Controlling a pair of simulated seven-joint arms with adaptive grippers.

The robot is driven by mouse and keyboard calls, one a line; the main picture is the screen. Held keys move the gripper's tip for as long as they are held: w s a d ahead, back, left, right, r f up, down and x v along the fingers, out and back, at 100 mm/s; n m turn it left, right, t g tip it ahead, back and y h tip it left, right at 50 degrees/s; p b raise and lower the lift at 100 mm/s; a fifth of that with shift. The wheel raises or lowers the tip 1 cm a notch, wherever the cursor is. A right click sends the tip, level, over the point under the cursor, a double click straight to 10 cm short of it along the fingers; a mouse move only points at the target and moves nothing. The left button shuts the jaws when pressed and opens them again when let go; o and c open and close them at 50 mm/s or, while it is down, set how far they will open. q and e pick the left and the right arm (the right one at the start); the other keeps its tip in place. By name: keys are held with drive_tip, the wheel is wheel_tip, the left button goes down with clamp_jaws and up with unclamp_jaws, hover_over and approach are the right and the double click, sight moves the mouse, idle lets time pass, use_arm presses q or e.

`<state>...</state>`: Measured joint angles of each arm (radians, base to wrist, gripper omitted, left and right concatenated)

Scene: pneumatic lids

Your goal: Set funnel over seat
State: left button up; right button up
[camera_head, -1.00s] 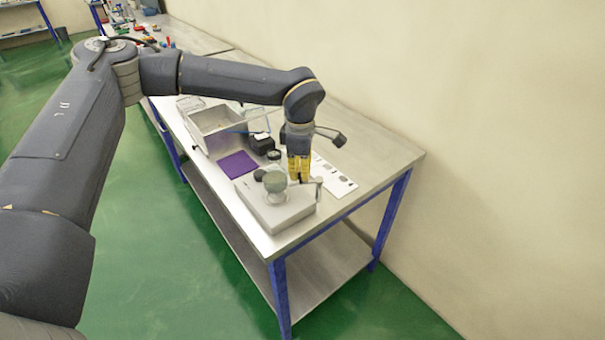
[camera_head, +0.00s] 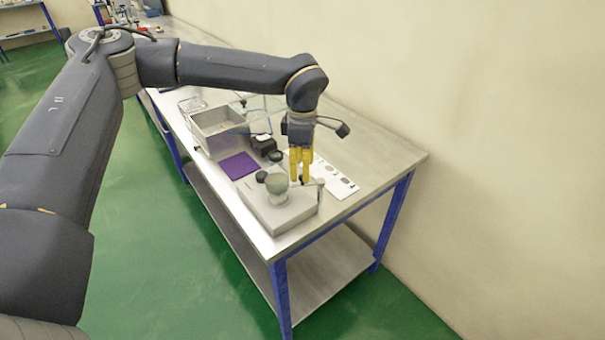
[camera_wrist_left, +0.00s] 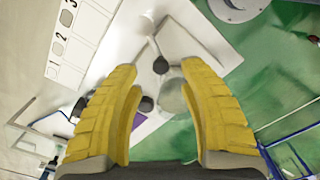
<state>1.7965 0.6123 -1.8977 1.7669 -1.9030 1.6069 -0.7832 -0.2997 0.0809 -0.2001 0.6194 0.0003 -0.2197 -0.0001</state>
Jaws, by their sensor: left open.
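A pale green, rounded cup-like piece (camera_head: 277,184), which looks like the funnel, is upright on a light grey block (camera_head: 284,216) at the table's near end. It also shows in the left wrist view (camera_wrist_left: 172,98), partly behind a finger. I cannot make out the seat for certain. My left gripper (camera_head: 301,180) points down just right of and behind the green piece, with yellow fingers apart. In the left wrist view, its fingertips (camera_wrist_left: 158,68) are spread with nothing gripped between them. My right gripper is not in view.
A small post with a lever (camera_head: 319,190) stands on the block's right side. A dark round piece (camera_head: 261,176) is beside the green one. Behind are a purple mat (camera_head: 239,166), a grey open box (camera_head: 216,128) and a white marked card (camera_head: 337,182).

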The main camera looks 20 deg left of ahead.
use_arm(q)
wheel_tip(320, 180, up, 9)
idle(0.4)
drive_tip(key=shift+d, duration=0.1)
idle(0.3)
